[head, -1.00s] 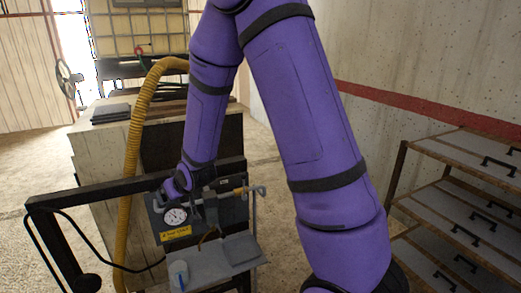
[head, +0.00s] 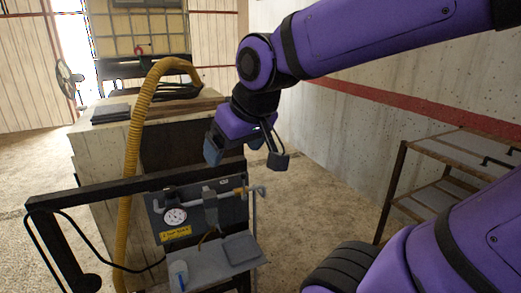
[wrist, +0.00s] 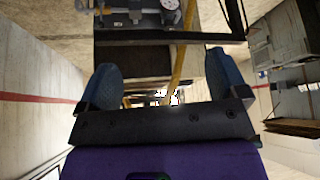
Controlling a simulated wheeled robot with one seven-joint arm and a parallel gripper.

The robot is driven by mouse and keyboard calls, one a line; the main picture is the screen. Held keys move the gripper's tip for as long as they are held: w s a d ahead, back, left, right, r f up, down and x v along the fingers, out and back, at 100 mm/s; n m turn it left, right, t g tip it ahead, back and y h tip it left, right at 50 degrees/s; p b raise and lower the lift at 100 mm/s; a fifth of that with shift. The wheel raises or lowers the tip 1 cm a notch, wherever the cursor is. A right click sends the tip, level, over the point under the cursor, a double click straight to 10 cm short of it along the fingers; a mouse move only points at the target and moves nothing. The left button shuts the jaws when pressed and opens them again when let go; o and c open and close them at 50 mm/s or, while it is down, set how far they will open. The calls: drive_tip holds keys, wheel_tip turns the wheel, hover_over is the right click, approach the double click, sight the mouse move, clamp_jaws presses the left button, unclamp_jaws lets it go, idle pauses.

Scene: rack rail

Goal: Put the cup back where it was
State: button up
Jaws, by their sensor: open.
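A small white and blue cylinder (head: 178,275), perhaps the cup, stands on the left of the grey shelf (head: 207,264) below the panel; it is too small to be sure. A grey block-like piece (head: 210,207) sits on the pipe of the dark panel (head: 232,212), right of the round gauge (head: 175,216); I cannot tell what it is. My gripper (head: 246,156) is open and empty, above and slightly right of the panel, touching nothing. In the wrist view its two blue-grey fingers (wrist: 165,85) are spread wide, with the gauge (wrist: 170,4) at the top edge.

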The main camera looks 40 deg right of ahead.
drive_tip(key=s+r, duration=0.1)
drive_tip(key=s, duration=0.5)
drive_tip(key=shift+s+d+g, duration=0.2)
drive_tip(key=shift+s+g, duration=0.15)
drive_tip(key=shift+g, duration=0.05)
drive_tip(key=shift+r, duration=0.1)
drive_tip(key=shift+c, duration=0.2)
